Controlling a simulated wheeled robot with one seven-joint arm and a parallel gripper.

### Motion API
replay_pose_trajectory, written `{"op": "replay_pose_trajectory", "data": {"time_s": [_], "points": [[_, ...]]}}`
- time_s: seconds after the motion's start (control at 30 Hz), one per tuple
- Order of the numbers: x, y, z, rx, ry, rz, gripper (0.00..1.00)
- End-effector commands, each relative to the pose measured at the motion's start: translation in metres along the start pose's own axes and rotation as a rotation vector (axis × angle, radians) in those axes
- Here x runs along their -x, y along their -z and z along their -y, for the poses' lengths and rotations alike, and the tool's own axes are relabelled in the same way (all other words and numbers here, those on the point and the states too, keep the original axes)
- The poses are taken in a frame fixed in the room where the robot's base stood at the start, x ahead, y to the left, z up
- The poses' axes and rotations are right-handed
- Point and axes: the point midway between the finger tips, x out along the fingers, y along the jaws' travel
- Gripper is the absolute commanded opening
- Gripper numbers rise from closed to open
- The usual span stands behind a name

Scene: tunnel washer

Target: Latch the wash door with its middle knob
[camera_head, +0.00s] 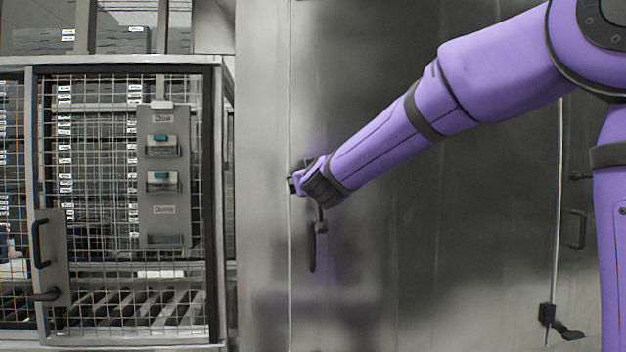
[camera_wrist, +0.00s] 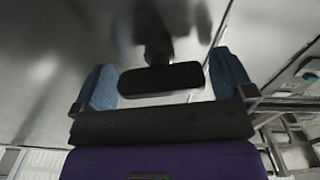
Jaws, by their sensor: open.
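The wash door is a large brushed-metal panel (camera_head: 440,230) that fills the middle and right of the head view. My gripper (camera_head: 295,183) is close to its left edge, by a vertical seam. In the wrist view my gripper (camera_wrist: 160,65) is open, with a blue pad on each side. A dark bar-shaped knob (camera_wrist: 160,80) lies between the pads, with small gaps seen at its ends. A dark stem or its reflection runs behind it. In the head view a dark handle (camera_head: 312,252) hangs just below my gripper; I cannot tell if it is the same knob.
A wire-mesh cage door (camera_head: 30,150) with a black pull handle (camera_head: 40,243) stands left. A grey panel (camera_head: 164,222) with green-topped switches hangs on it. At right, a vertical rod (camera_head: 557,200) ends by a dark latch (camera_head: 548,314). A small handle (camera_head: 574,228) sits beside it.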

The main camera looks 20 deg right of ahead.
Motion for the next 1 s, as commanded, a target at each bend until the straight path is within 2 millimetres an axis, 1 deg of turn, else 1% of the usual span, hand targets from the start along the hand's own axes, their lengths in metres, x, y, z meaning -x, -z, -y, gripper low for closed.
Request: {"op": "replay_pose_trajectory", "data": {"time_s": [0.17, 0.2, 0.27, 0.3, 0.4, 0.57, 0.83, 1.0], "points": [[0.0, -0.0001, -0.0001, 0.0, 0.0, 0.0, 1.0], [0.0, -0.0002, -0.0001, 0.0, 0.0, 0.0, 0.95], [0.0, -0.0002, -0.0001, 0.0, 0.0, 0.0, 0.82], [0.0, -0.0002, -0.0001, 0.0, 0.0, 0.0, 0.72], [0.0001, -0.0003, -0.0001, 0.0, 0.0, 0.001, 0.53], [0.0002, -0.0003, 0.0001, -0.022, 0.0, 0.001, 0.53], [0.0004, -0.0002, 0.0003, -0.212, 0.001, 0.001, 0.53], [0.0002, -0.0005, -0.0004, -0.27, 0.0, 0.001, 0.53]]}}
